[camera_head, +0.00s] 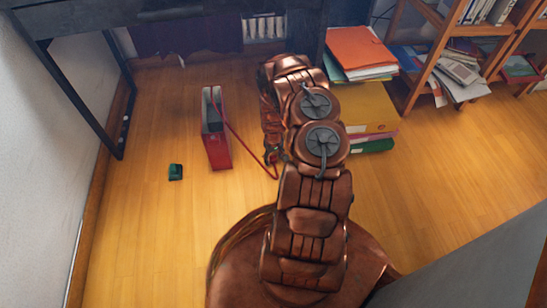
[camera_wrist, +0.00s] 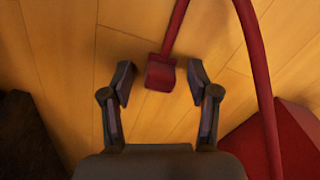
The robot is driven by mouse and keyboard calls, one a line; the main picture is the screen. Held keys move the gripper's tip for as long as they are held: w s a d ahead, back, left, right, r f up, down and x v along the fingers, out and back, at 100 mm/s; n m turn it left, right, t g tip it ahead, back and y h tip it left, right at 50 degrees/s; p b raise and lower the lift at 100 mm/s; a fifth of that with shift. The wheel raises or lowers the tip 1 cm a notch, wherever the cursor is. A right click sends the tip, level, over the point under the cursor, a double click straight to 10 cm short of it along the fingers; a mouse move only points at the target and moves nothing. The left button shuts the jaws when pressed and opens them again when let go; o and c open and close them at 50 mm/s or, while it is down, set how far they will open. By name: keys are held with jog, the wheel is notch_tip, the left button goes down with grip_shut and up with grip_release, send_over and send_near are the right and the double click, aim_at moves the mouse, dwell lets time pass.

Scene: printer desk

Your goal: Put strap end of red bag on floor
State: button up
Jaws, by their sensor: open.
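The red bag (camera_head: 216,148) stands upright on the wooden floor, left of my arm in the head view. Its red strap (camera_head: 240,136) runs from the top down to the right, towards my gripper (camera_head: 272,160). In the wrist view, my gripper (camera_wrist: 160,84) is open, with its two fingers apart. The strap end (camera_wrist: 160,74), a small red block, shows between the fingertips without visible contact on either side. I cannot tell whether it touches the floor. Part of the bag (camera_wrist: 280,142) shows at the lower right of the wrist view.
A small dark green object (camera_head: 175,172) lies on the floor left of the bag. Folders and papers (camera_head: 361,53) are stacked behind my arm, beside a wooden bookshelf (camera_head: 425,60). A dark desk (camera_head: 75,80) stands at the left. The floor (camera_head: 150,245) at front left is clear.

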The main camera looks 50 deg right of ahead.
notch_tip(320, 180, up, 12)
jog(key=p, duration=0.5)
notch_tip(320, 180, up, 15)
send_over(273, 157)
jog(key=a, duration=0.7)
jog(key=s+a+r+g, duration=0.1)
jog(key=s+a+r, duration=0.3)
jog(key=a+r, duration=0.85)
jog(key=s+a+r+n+g, duration=0.1)
jog(key=s+a+r, duration=0.5)
jog(key=s, duration=0.4)
jog(key=s+a+r+n+g, duration=0.1)
jog(key=s+a+r+n, duration=0.1)
jog(key=s+a+r, duration=0.5)
jog(key=s+a, duration=0.1)
jog(key=s, duration=0.3)
jog(key=shift+s+a, duration=0.3)
jog(key=shift+a, duration=0.1)
